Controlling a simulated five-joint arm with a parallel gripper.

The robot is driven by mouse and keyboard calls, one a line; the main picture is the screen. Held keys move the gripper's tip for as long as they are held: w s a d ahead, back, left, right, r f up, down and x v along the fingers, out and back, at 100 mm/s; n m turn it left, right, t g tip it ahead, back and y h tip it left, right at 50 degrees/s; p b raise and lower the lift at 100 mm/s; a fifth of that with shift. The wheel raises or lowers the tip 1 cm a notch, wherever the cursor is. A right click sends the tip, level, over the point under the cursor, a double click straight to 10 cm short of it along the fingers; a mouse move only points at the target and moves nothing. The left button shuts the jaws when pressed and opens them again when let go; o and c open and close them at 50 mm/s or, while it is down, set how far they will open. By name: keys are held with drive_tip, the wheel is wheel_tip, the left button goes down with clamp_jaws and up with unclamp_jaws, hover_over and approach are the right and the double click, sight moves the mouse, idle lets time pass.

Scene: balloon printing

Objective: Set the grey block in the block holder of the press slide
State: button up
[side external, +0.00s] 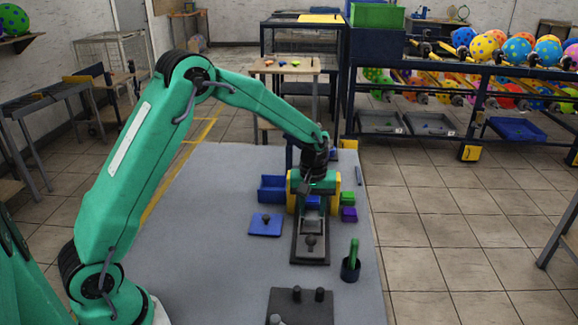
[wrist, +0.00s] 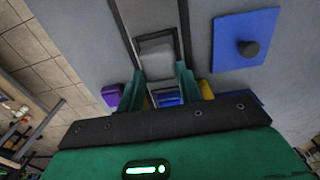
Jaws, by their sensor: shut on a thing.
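In the side external view, my gripper (side external: 312,190) points down at the far end of the dark press slide (side external: 297,255), between yellow parts of the press. In the wrist view, the two green fingers of my gripper (wrist: 159,72) are closed on the sides of a grey block (wrist: 157,50). The block lies in line with the dark-edged slide (wrist: 122,25). The block holder is hidden by the block and fingers, so I cannot tell whether the block touches its floor. A blue piece (wrist: 168,98) shows between the fingers, behind the block.
A blue plate with a dark knob (side external: 266,225) lies left of the slide, with a blue bin (side external: 271,190) behind it. Green (side external: 348,198) and purple (side external: 349,214) blocks sit right. A dark cup (side external: 350,270) and a pegged dark plate (side external: 290,312) stand nearer. The mat's left is clear.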

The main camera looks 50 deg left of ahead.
drive_tip(key=shift+f, duration=1)
idle(1.0)
drive_tip(key=o, duration=1.3)
drive_tip(key=shift+r, duration=3.65)
drive_tip(key=shift+s+r, duration=0.1)
drive_tip(key=shift+r, duration=0.15)
drive_tip(key=shift+r, duration=0.1)
